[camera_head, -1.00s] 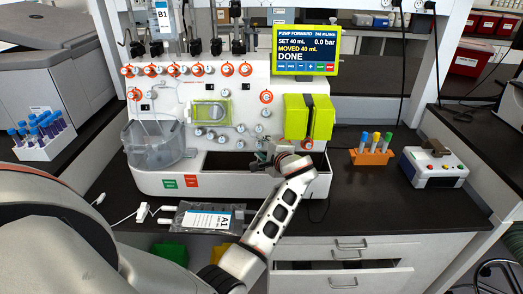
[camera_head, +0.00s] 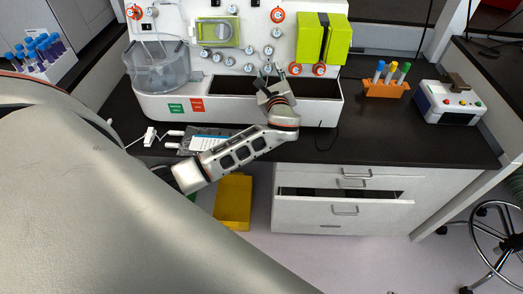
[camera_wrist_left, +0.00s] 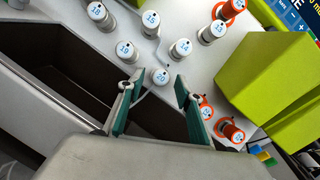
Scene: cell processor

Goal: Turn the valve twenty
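Valve twenty (camera_wrist_left: 161,76) is a small white-capped round knob with a blue number on the machine's white panel, seen in the left wrist view. It is the lowest of a cluster of similar knobs. My left gripper (camera_wrist_left: 157,92) is open, its two teal-padded fingers spread on either side of the line to that knob. The knob shows between the fingertips; I cannot tell whether they touch it. In the head view my left gripper (camera_head: 265,82) is at the lower panel in front of the dark trough, partly hiding the lowest knobs. My right gripper is not in view.
Other white knobs, such as one above (camera_wrist_left: 180,48), crowd the panel. Orange-ringed knobs (camera_wrist_left: 231,131) and a lime-green block (camera_head: 322,40) are to the right. The dark trough (camera_head: 226,85) lies below. An orange tube rack (camera_head: 386,89) and a control box (camera_head: 449,102) stand on the bench.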

